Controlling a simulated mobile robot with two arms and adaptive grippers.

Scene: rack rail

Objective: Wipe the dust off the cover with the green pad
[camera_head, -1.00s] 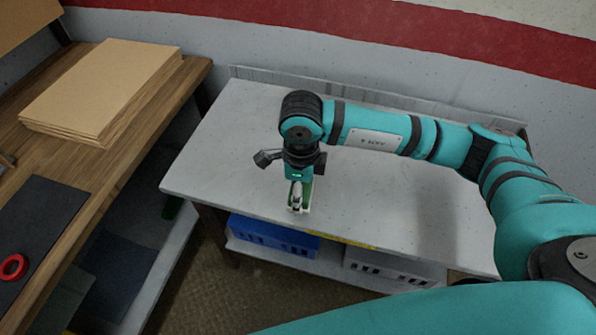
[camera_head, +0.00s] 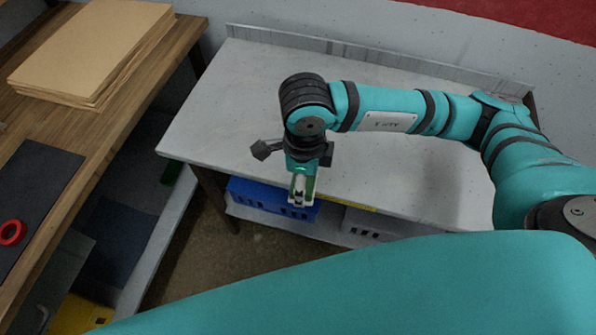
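My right gripper (camera_head: 302,196) points down at the front edge of a grey table, with its tips in front of a blue crate in the picture. Green edges and a pale middle show at its fingers. I cannot tell whether this green is the pad held there or part of the fingers, nor whether the fingers are open or shut. A small dark green thing (camera_head: 171,172) shows low beside the wooden bench, too dim to identify. I cannot make out a dusty cover. My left gripper is out of view.
The grey table (camera_head: 225,105) has a clear top at the left. Under it are the blue crate (camera_head: 262,203) and a grey crate (camera_head: 362,224). A wooden bench (camera_head: 150,80) at the left holds stacked brown boards (camera_head: 95,45), a dark mat (camera_head: 35,185) and a red ring (camera_head: 12,232).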

